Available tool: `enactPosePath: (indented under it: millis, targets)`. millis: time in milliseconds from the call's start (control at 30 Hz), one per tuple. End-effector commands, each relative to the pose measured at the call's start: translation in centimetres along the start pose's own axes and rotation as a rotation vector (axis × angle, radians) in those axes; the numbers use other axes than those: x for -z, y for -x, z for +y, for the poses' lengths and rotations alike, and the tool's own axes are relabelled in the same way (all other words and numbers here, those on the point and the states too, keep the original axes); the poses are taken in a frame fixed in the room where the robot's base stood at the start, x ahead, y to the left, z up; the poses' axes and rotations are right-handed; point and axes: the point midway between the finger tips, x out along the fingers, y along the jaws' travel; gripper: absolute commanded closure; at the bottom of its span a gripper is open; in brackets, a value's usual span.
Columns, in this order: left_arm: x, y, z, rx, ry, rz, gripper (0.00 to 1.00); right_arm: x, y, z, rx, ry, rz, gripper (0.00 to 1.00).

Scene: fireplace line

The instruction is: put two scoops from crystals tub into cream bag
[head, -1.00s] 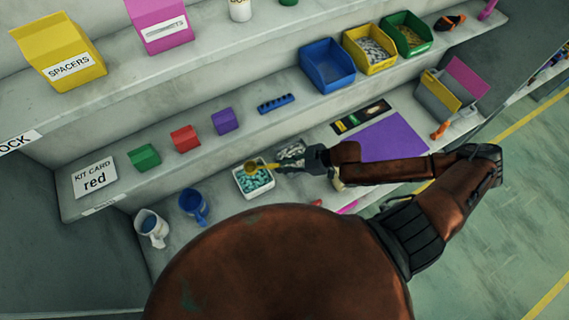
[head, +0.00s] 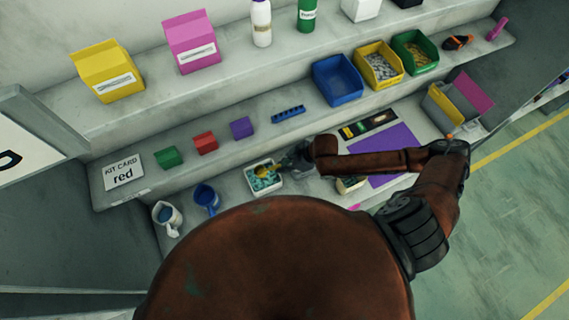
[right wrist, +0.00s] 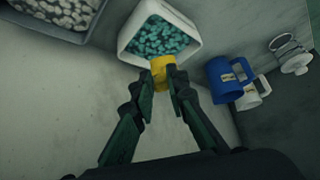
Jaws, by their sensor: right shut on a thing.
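The crystals tub (head: 250,186) is a small white square tub of teal crystals on the lower shelf. It also shows at the top of the right wrist view (right wrist: 128,42). My right gripper (head: 281,167) is shut on a yellow scoop (head: 262,171), whose head is at the crystals inside the tub's opening. In the right wrist view the scoop (right wrist: 162,70) overlaps the tub's near rim. How much it holds I cannot tell. A cream-coloured bag (head: 350,185) stands right of the tub, partly hidden by my right arm. My left gripper is not in view.
A grey tub of white pebbles (right wrist: 88,36) stands beside the crystals tub. A blue mug (head: 206,198) and a white mug (head: 167,217) are to the left. A purple mat (head: 388,150) lies right, behind my arm. Coloured blocks and bins stand on the shelf behind.

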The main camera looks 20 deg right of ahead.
Motion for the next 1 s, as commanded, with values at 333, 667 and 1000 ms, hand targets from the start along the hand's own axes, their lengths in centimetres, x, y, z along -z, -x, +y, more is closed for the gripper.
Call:
enactPosePath:
  millis: [333, 667, 1000]
  targets:
    - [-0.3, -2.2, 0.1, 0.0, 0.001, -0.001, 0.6, -2.4, -3.5, -0.1, 0.002, -0.001, 0.001, 1.0]
    - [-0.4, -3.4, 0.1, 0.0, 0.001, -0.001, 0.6, -3.8, -5.6, -0.1, 0.002, 0.0, 0.002, 1.0]
    - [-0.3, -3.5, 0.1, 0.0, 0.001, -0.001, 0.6, -4.0, -6.0, -0.1, 0.001, 0.0, 0.003, 1.0]
